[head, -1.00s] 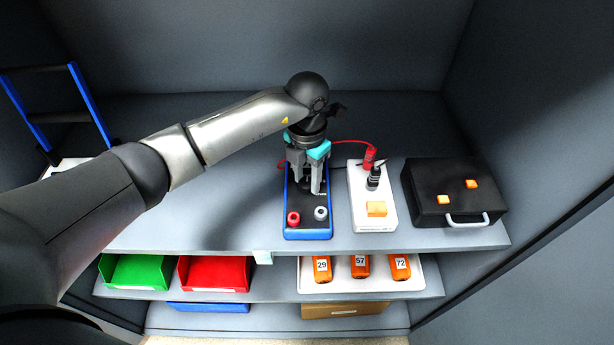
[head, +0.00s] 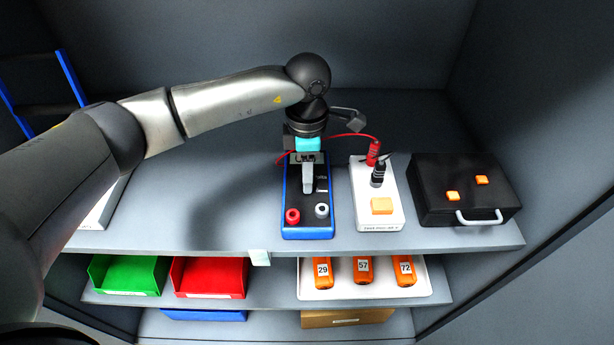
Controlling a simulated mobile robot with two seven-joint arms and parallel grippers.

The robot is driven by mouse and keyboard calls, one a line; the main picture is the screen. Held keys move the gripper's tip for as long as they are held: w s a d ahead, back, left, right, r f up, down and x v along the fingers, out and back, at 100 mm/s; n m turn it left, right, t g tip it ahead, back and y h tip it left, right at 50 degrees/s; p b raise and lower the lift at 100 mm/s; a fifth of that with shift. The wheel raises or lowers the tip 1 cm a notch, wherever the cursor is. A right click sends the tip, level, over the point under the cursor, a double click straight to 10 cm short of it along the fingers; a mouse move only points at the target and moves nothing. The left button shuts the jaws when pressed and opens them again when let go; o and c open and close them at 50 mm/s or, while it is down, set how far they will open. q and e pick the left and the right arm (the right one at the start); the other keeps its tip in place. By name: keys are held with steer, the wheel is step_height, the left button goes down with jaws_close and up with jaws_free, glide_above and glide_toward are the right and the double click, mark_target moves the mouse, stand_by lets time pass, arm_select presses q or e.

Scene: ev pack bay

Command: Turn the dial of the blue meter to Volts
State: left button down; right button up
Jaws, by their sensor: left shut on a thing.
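The blue meter (head: 306,232) lies on the upper shelf, with a black face, a blue rim, and a red and a grey socket at its near end. My left gripper (head: 308,188) reaches down onto the middle of the meter's face and is shut on the dial. One finger shows in front; the other is mostly behind it. The dial is hidden by the fingers, so I cannot read its setting or the label by it. My right gripper is out of view.
A white block (head: 393,219) with an orange patch and red and black probes stands close right of the meter. A black case (head: 440,187) lies further right. Green (head: 128,280) and red (head: 208,283) bins and a white tray (head: 420,290) of numbered orange items sit below.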

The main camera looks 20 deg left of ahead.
arm_select(q)
steer(key=shift+m+b, duration=0.5)
steer(key=shift+m, duration=0.5)
steer(key=shift+c, duration=2.1)
jaws_free()
steer(key=shift+r, duration=0.15)
step_height(320, 180, up, 15)
steer(key=p, duration=0.1)
steer(key=shift+p, duration=0.3)
